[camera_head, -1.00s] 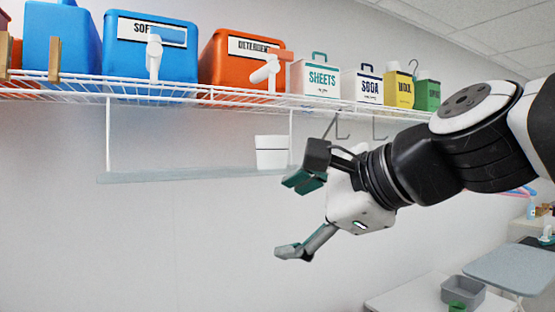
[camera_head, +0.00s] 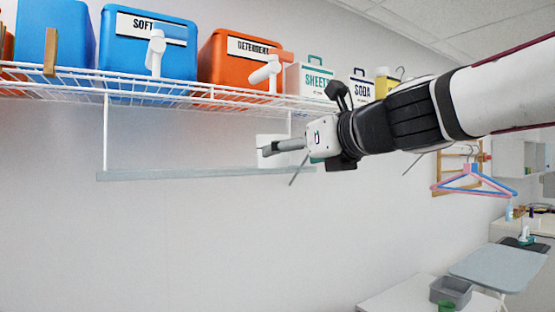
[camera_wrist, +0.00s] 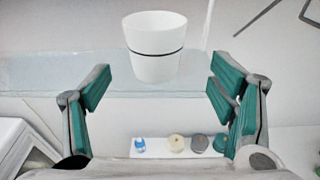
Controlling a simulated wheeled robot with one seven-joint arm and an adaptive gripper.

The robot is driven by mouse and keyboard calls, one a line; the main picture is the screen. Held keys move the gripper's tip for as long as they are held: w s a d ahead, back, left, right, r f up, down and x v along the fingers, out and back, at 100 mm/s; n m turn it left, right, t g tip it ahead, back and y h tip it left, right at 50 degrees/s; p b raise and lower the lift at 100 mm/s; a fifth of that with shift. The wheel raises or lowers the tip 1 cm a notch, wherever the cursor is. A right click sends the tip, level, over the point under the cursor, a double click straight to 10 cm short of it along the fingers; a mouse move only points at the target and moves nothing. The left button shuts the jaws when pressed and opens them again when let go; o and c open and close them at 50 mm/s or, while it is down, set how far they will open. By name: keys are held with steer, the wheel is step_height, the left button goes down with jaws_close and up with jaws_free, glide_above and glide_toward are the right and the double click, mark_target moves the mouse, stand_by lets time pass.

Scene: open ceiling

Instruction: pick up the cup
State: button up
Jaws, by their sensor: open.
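The cup (camera_head: 275,161) is white and tapered and stands upright on a pale glass shelf (camera_head: 200,173) under the wire rack. In the wrist view the cup (camera_wrist: 154,50) has a thin dark band. My gripper (camera_wrist: 158,78) is open, its teal-padded fingers spread wide to the left and right of the cup in the picture. The cup lies ahead between the fingertips, and no contact shows. In the head view my gripper (camera_head: 272,150) reaches in from the right at shelf height and hides part of the cup.
A wire rack (camera_head: 210,96) above holds a blue SOFT box (camera_head: 150,62), an orange DETERGENT box (camera_head: 235,70) and smaller containers. Hooks hang beneath it. Pink and blue hangers (camera_head: 475,182) are at right. The wall below the glass shelf is clear.

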steer(key=shift+a+b+x, duration=0.25)
steer(key=shift+b+x, duration=0.05)
steer(key=shift+x, duration=2.65)
steer(key=shift+s+r, duration=0.1)
steer(key=shift+s, duration=0.1)
steer(key=c, duration=1.3)
